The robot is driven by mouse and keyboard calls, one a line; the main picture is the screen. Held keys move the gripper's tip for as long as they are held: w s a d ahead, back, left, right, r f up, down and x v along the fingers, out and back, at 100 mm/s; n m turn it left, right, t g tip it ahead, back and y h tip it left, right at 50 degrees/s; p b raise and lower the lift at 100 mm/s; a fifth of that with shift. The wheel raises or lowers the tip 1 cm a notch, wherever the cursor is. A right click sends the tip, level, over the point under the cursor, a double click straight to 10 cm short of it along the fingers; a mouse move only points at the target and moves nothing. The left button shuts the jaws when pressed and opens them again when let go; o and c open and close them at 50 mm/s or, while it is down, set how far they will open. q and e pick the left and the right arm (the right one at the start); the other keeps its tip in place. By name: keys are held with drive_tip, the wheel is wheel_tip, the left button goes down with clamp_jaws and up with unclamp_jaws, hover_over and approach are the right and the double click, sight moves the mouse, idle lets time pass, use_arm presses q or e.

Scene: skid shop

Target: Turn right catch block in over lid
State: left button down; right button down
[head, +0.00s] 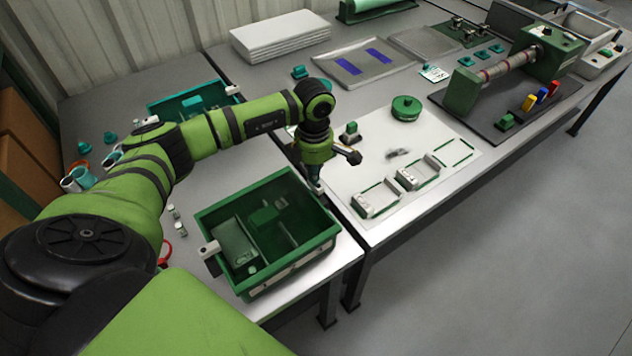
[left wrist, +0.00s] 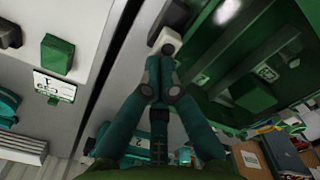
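The green box (head: 210,213) stands near the table's front edge. Through its clear lid, green parts show inside. A white and dark catch block (head: 209,248) is on its left side. The right catch block, white with a dark end, shows in the left wrist view (left wrist: 167,42) beside the box's rim. My left gripper (head: 317,188) points down at the box's right rim. Its fingers (left wrist: 160,75) are together, with the tips right at the white block; I cannot tell whether they touch it. In the head view the gripper mostly hides this block. My right gripper is not in view.
A second green box (head: 158,111) stands behind my left arm. Right of the gap between tables, a white board (head: 388,152) carries a green round part (head: 406,108) and several small fixtures. Cups (head: 84,178) stand at the left. The floor at right is clear.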

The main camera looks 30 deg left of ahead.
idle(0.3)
use_arm(q)
drive_tip(key=w+b, duration=0.2)
drive_tip(key=shift+w+d, duration=0.15)
drive_tip(key=shift+w, duration=0.2)
idle(0.4)
drive_tip(key=shift+f+b, duration=0.75)
drive_tip(key=shift+b, duration=0.1)
